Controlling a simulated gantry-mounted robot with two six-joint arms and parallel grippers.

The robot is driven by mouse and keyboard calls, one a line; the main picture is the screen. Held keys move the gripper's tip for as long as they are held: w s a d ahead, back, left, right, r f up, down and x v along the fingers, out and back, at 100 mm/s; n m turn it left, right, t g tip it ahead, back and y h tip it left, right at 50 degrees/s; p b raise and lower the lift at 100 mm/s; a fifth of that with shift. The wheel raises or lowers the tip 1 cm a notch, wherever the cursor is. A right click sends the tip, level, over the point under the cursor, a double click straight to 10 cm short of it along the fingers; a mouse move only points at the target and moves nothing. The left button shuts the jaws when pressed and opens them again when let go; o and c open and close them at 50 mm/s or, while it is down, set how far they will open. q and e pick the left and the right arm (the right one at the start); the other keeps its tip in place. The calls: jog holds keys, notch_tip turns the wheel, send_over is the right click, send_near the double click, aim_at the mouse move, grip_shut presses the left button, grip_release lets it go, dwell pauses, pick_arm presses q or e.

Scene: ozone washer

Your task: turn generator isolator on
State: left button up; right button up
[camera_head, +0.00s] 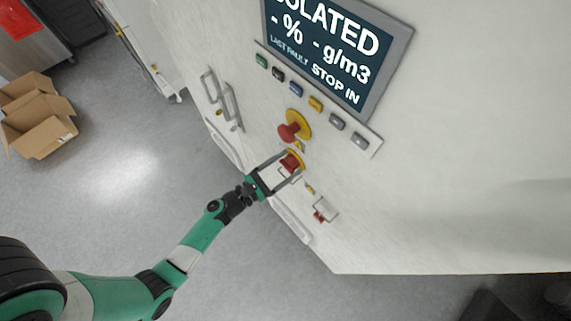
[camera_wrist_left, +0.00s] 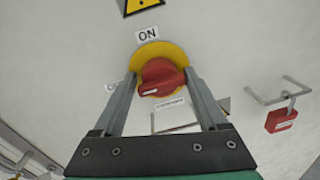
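The generator isolator is a red rotary knob (camera_head: 291,162) on a yellow round plate, set in the white cabinet front. In the left wrist view the red knob (camera_wrist_left: 163,78) sits in front of its yellow plate (camera_wrist_left: 160,51), with an ON label (camera_wrist_left: 147,35) above. A white mark on the knob lies toward its left side, away from ON. My left gripper (camera_head: 291,165) is open, one finger on each side of the knob. In the left wrist view the fingertips (camera_wrist_left: 162,76) are very close to the knob's sides; contact is unclear. My right gripper is out of view.
A red mushroom button (camera_head: 289,132) on yellow sits just above the knob. A red padlock (camera_head: 319,217) hangs below it on a metal hasp, also in the wrist view (camera_wrist_left: 281,120). A display (camera_head: 340,45) reads ISOLATED. Cabinet handles (camera_head: 230,105) stick out at left.

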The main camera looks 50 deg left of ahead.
pick_arm(q)
jog(key=c, duration=0.8)
jog(key=shift+c, duration=0.2)
jog(key=shift+m, duration=0.3)
jog(key=m+b, duration=0.1)
jog(key=m, duration=0.1)
jog(key=shift+m, duration=0.3)
jog(key=m+b, duration=0.2)
jog(key=m, duration=0.3)
jog(key=shift+d+y, duration=0.1)
jog(key=shift+y, duration=0.2)
jog(key=m+b, duration=0.1)
jog(key=m, duration=0.3)
jog(key=shift+r+g, duration=0.1)
jog(key=shift+g, duration=0.2)
jog(key=m+b, duration=0.1)
jog(key=m, duration=0.3)
jog(key=shift+r+m+y, duration=0.1)
jog(key=shift+m+y, duration=0.3)
